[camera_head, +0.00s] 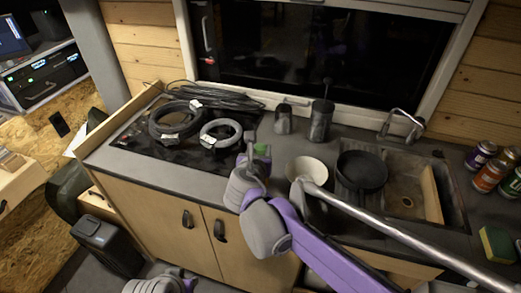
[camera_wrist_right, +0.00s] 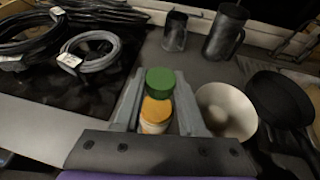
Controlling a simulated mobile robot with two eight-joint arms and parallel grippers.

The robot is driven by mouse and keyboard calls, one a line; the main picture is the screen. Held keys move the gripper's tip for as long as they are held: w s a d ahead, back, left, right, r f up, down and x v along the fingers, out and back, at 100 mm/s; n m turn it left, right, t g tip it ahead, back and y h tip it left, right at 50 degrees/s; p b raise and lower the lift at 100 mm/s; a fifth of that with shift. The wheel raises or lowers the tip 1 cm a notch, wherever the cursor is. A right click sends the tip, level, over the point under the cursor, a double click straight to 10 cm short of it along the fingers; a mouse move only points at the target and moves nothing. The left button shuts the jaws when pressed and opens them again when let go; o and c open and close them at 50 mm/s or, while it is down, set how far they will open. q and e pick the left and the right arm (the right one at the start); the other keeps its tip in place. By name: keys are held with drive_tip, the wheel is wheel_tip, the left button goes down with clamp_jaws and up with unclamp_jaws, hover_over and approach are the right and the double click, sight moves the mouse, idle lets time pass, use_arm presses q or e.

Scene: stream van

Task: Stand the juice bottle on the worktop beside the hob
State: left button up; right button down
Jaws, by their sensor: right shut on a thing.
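The juice bottle has a green cap and an orange body (camera_wrist_right: 155,112). My right gripper (camera_wrist_right: 160,118) is shut on it, with a grey finger on each side. In the head view the green cap (camera_head: 261,149) shows at the right gripper (camera_head: 256,155), over the worktop (camera_head: 283,143) to the right of the hob. The bottle's base is hidden, so I cannot tell whether it touches the worktop. The black hob (camera_head: 130,142) lies at the left with cable coils on it. Part of my left arm shows at the bottom edge; its fingers are out of view.
Grey and black cable coils (camera_head: 218,132) cover much of the hob. Two dark mugs (camera_head: 320,122) stand at the back. A white bowl (camera_head: 306,168) and a black pan (camera_head: 361,171) lie right of the gripper, by the sink (camera_head: 405,199). Cans (camera_head: 489,176) stand far right.

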drive_tip(key=shift+f, duration=0.1)
drive_tip(key=shift+c, duration=2.4)
unclamp_jaws()
